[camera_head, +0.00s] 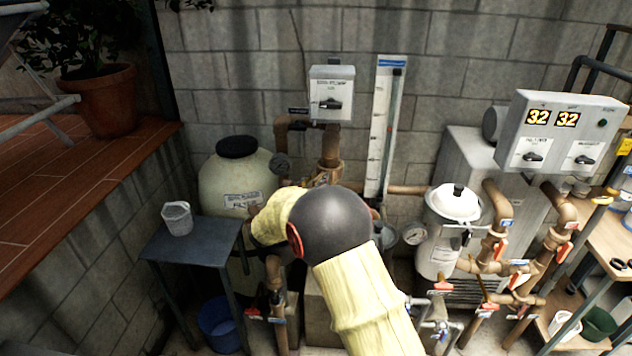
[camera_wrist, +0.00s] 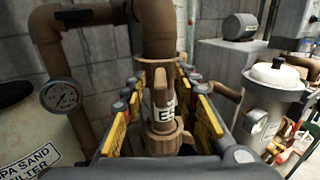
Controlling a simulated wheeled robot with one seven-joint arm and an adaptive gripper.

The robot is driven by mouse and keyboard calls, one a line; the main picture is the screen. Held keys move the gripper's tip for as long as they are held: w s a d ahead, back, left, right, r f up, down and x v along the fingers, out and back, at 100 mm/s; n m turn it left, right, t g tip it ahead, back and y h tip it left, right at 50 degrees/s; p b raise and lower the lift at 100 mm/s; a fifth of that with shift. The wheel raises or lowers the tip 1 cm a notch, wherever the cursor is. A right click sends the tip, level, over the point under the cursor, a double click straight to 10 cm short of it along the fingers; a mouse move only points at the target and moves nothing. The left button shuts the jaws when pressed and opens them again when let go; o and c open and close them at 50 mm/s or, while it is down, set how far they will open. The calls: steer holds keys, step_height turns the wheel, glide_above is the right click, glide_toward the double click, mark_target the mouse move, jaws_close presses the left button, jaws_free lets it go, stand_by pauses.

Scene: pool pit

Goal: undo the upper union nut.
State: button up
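In the wrist view, the upper union nut (camera_wrist: 158,66) is a brown collar below a thick vertical brown pipe. My gripper (camera_wrist: 160,76) has its two yellow-and-black fingers spread to the left and right, with the fingertips near the nut's sides. I cannot tell whether they touch it. Below the nut, between the fingers, is a brown fitting with a partly hidden white label (camera_wrist: 163,112) and a lower lugged collar (camera_wrist: 166,138). In the head view, my arm's dark joint and pale cover hide the gripper and most of the union; brown fittings (camera_head: 328,172) show just above.
The cream sand filter (camera_head: 228,180) and a pressure gauge (camera_wrist: 62,95) stand left of the pipe. A white-lidded pump strainer (camera_wrist: 272,92) is at the right. A grey switch box (camera_head: 331,100) hangs above. A small table (camera_head: 190,250) with a grey cup is at the left.

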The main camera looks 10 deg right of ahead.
steer(key=shift+c, duration=0.6)
jaws_close()
